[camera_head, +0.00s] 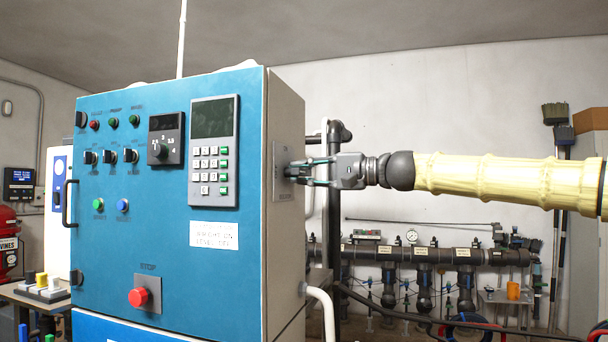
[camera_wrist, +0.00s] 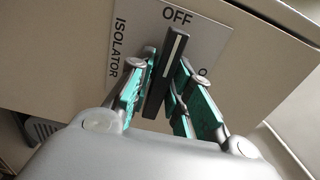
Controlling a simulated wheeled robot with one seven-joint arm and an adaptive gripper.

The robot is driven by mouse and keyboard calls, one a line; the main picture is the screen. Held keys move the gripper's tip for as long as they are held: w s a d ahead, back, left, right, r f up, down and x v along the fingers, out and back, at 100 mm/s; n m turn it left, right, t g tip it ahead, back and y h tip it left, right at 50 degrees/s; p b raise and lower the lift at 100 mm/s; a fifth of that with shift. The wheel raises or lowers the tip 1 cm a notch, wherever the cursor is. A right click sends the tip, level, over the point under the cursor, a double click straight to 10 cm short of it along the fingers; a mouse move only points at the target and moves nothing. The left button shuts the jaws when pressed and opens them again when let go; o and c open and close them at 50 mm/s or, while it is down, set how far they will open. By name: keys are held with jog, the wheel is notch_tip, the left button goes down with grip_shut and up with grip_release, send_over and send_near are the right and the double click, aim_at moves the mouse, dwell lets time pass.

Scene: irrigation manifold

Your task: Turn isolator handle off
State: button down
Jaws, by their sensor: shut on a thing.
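The isolator handle (camera_wrist: 167,70) is a black bar with a white line. In the wrist view its far end points up at the word OFF, leaning slightly right. It sits on a grey isolator plate (camera_wrist: 122,50) marked ISOLATOR and OFF, with part of another word at the right. My gripper (camera_wrist: 168,78) has its green-padded fingers on both sides of the handle and is shut on it. In the head view my gripper (camera_head: 302,172) reaches from the right to the plate (camera_head: 281,153) on the cabinet's side. The handle is mostly hidden there by the fingers.
The blue-fronted control cabinet (camera_head: 150,240) carries buttons, a keypad and a red stop button (camera_head: 138,297). A dark vertical pipe (camera_head: 334,220) stands just behind my gripper. A white pipe (camera_head: 324,305) bends out below. A manifold with gauges (camera_head: 440,255) runs along the back wall.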

jog(key=c, duration=1.4)
grip_release()
jog(key=shift+c, duration=0.2)
jog(key=shift+d, duration=0.15)
jog(key=v, duration=1.2)
